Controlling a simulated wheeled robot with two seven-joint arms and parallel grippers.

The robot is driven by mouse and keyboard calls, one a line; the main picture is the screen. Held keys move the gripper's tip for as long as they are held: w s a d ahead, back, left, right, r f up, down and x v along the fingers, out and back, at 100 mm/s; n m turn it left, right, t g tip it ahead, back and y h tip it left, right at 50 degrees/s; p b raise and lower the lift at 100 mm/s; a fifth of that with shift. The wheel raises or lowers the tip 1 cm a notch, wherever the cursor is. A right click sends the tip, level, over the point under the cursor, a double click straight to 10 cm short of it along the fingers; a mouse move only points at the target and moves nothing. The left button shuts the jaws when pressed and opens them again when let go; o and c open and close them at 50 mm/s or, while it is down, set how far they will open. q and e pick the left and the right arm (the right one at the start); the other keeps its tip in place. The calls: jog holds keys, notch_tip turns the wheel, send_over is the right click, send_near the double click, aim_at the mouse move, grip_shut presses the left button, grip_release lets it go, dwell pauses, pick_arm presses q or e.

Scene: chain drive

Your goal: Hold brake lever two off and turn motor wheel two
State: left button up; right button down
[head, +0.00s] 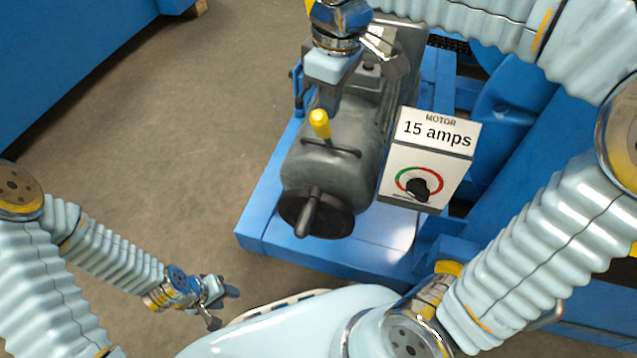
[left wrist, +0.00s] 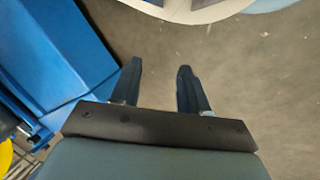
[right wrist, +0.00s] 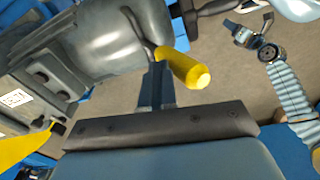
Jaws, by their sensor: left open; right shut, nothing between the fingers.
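The grey motor (head: 330,165) sits on a blue base in the head view. A dark motor wheel (head: 338,219) with a crank handle is on its near end. A brake lever with a yellow grip (head: 319,122) stands on top of the motor; the grip also shows in the right wrist view (right wrist: 183,68). My right gripper (right wrist: 155,68) is shut and empty, its fingertips close beside the yellow grip; contact cannot be told. Its fingertips are hard to see in the head view. My left gripper (head: 224,306) is open and empty over the floor, left of and nearer than the wheel.
A white motor box (head: 430,158) with a dial and a "15 amps" sign stands right of the motor. The blue base (head: 262,225) extends around it. Another yellow part (right wrist: 22,150) is at the lower left in the right wrist view. Floor left of the base is clear.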

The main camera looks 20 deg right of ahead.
pick_arm(q)
jog(key=shift+w+d, duration=0.1)
jog(key=c, duration=0.4)
jog(key=shift+w+d, duration=0.15)
jog(key=shift+w, duration=0.05)
jog(key=shift+c, duration=1)
jog(key=w+d+r+g+h, duration=0.1)
jog(key=w+d+r, duration=0.1)
jog(key=w+d+r+m+g+h, duration=0.1)
jog(key=r, duration=0.1)
jog(key=shift+w+d+r+g, duration=0.1)
jog(key=shift+w+d+g, duration=0.25)
jog(key=shift+g, duration=0.05)
grip_shut()
jog(key=w+d+r+m+g+h, duration=0.1)
jog(key=w+r+m+g+h, duration=0.1)
jog(key=r, duration=0.7)
jog(key=w+d+r+m+g+h, duration=0.1)
jog(key=w+r+m+g+h, duration=0.1)
jog(key=r, duration=0.7)
jog(key=w+d+r+m+g+h, duration=0.2)
jog(key=r+m+g, duration=0.1)
jog(key=r, duration=0.6)
jog(key=shift+r+m+g+h, duration=0.3)
jog(key=shift+m+h, duration=0.1)
jog(key=shift+m, duration=0.3)
